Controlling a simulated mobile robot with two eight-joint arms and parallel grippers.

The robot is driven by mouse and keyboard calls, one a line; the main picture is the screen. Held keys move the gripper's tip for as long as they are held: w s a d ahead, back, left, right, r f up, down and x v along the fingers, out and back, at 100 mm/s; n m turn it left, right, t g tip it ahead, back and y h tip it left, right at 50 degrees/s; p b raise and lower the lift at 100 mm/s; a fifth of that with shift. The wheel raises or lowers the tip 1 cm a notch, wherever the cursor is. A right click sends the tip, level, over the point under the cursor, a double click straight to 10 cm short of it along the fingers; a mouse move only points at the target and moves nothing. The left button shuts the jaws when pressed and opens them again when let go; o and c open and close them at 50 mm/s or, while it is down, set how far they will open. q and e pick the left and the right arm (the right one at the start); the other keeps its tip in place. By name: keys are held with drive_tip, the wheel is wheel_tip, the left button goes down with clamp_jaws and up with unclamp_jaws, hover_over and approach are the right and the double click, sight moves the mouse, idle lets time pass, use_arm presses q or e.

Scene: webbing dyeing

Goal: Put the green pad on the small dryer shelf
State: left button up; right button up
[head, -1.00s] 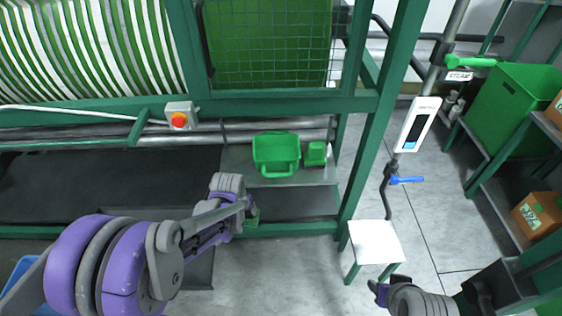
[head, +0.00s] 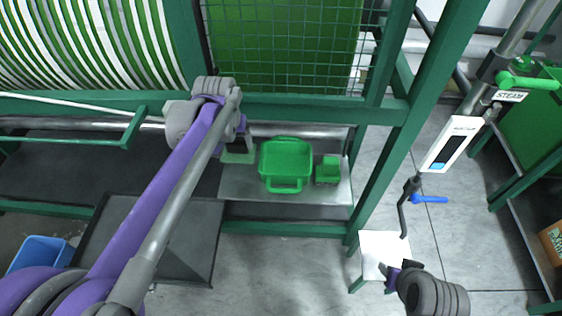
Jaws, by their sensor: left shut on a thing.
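The small dryer shelf (head: 240,187) is a grey metal ledge below the green mesh panel. The green pad (head: 238,157) is a small flat piece at the left end of the shelf. My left gripper (head: 243,146) is shut on the pad from above; its wrist hides part of the grip. I cannot tell whether the pad touches the shelf or hangs just over it. My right gripper (head: 390,280) is at the lower right by the white stool, away from the shelf; its jaws are too unclear to read.
A green tub with a handle (head: 286,160) and a small green box (head: 328,170) stand on the shelf right of the pad. A green frame post (head: 385,155) rises at its right. A white-topped stool (head: 376,252) and a blue bin (head: 40,253) stand on the floor.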

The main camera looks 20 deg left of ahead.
sight(237, 155)
use_arm(q)
drive_tip(key=f, duration=0.5)
drive_tip(key=shift+s, duration=0.3)
drive_tip(key=shift+f+b, duration=0.3)
drive_tip(key=shift+f, duration=1.9)
use_arm(e)
drive_tip(key=shift+s+f, duration=0.4)
drive_tip(key=shift+f, duration=0.05)
use_arm(q)
drive_tip(key=shift+w+f, duration=0.1)
drive_tip(key=o, duration=0.7)
drive_tip(key=shift+f, duration=0.15)
drive_tip(key=o, duration=0.4)
use_arm(e)
drive_tip(key=shift+f, duration=0.1)
